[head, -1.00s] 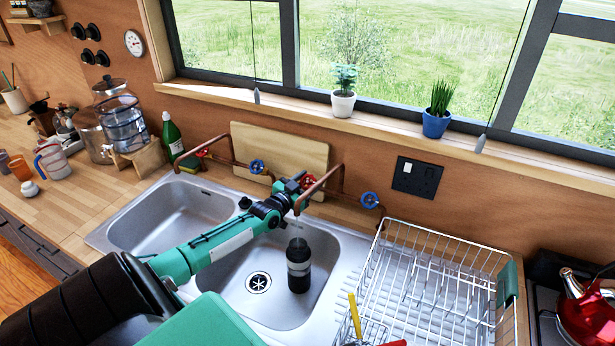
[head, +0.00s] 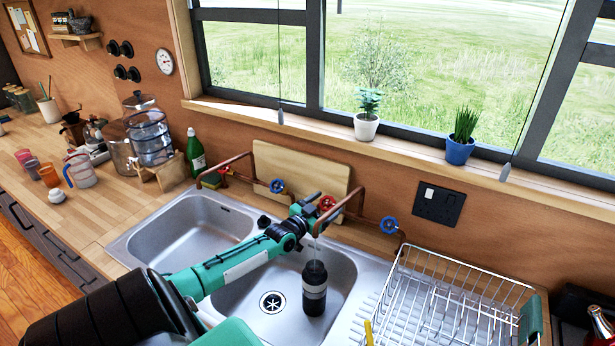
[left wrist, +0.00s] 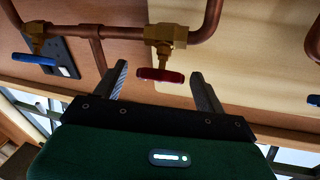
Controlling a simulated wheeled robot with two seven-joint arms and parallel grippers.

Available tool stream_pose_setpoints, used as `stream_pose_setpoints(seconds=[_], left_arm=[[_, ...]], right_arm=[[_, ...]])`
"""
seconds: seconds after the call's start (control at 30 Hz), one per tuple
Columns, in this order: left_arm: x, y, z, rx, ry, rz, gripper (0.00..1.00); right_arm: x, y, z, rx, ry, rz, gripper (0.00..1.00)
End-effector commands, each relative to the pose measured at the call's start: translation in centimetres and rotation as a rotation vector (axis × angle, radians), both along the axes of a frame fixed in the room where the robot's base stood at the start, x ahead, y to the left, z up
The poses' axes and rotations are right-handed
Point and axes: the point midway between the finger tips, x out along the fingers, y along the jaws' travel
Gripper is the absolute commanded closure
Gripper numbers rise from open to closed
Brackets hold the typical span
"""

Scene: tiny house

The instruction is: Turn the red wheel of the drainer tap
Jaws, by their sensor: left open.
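The red wheel (head: 327,202) sits on a brass valve of the copper drainer tap (head: 352,198), behind the right sink basin. In the left wrist view the red wheel (left wrist: 160,76) lies between the two fingers of my left gripper (left wrist: 159,69), with a gap on each side. The gripper is open. In the head view my left gripper (head: 314,204) is right at the wheel and partly hides the valve. A thin stream of water shows below the spout, above a black bottle (head: 314,290) standing in the right basin. My right gripper is not in view.
Blue wheels flank the red one, at left (head: 277,186) and right (head: 389,225). A cutting board (head: 300,168) leans on the wall behind. A wire dish rack (head: 455,300) stands to the right. A green bottle (head: 196,153) stands behind the left basin.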

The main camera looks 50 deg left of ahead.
Motion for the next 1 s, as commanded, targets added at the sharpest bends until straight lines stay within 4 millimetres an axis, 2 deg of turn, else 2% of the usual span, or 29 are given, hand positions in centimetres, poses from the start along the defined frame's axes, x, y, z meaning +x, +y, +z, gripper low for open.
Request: stream_pose_setpoints(seconds=[0.7, 1.0], left_arm=[[-10.2, -0.6, -0.5, 0.001, 0.001, 0.0, 0.28], [-12.5, -0.7, -0.4, 0.0, 0.0, 0.0, 0.28]], right_arm=[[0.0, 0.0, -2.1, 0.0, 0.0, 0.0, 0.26], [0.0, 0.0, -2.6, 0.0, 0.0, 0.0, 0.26]])
